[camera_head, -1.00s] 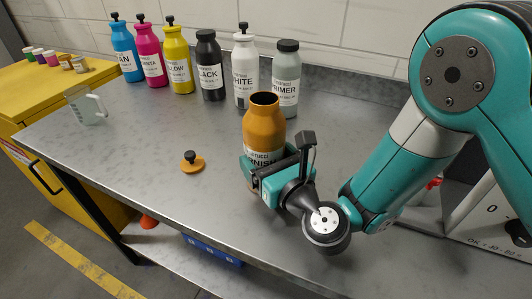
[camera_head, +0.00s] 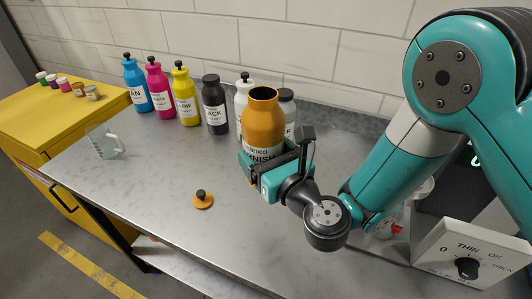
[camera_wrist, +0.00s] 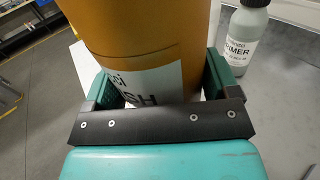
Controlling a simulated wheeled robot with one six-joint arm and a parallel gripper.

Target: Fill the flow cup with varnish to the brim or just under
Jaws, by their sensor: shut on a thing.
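An orange varnish bottle (camera_head: 263,125) with an open mouth stands upright in the grip of my gripper (camera_head: 262,170). My gripper is shut around its lower part, and the wrist view shows the bottle (camera_wrist: 140,45) between the jaws (camera_wrist: 160,100). Whether its base touches the table is hidden. The orange cap with a black knob (camera_head: 203,199) lies on the table left of my gripper. I cannot make out the flow cup clearly; a pale round thing (camera_head: 424,189) partly shows behind my arm at the right.
Cyan, magenta, yellow, black, white and primer bottles (camera_head: 214,105) stand along the wall. A clear jug (camera_head: 104,142) is at the table's left. A box with a THIN-OK-THICK dial (camera_head: 467,258) stands at the right. The table (camera_head: 160,175) is clear around the cap.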

